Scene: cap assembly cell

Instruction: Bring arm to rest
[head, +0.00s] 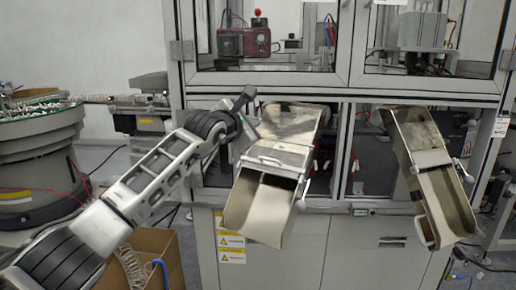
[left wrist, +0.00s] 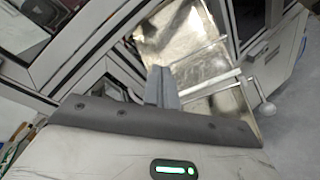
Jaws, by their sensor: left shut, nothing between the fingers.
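My left arm reaches up from the lower left in the head view. My left gripper (head: 250,131) is at its end, in front of the cabinet and beside the upper left edge of the middle metal chute (head: 262,212). In the left wrist view the gripper's fingers (left wrist: 161,86) stand close together, shut, with nothing held. The same chute (left wrist: 185,45) shows behind them. My right gripper is in neither view.
A second metal chute (head: 447,195) sticks out of the cabinet (head: 290,262) at the right. A round feeder bowl (head: 35,150) stands at the left. A cardboard box (head: 150,248) lies below my left arm.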

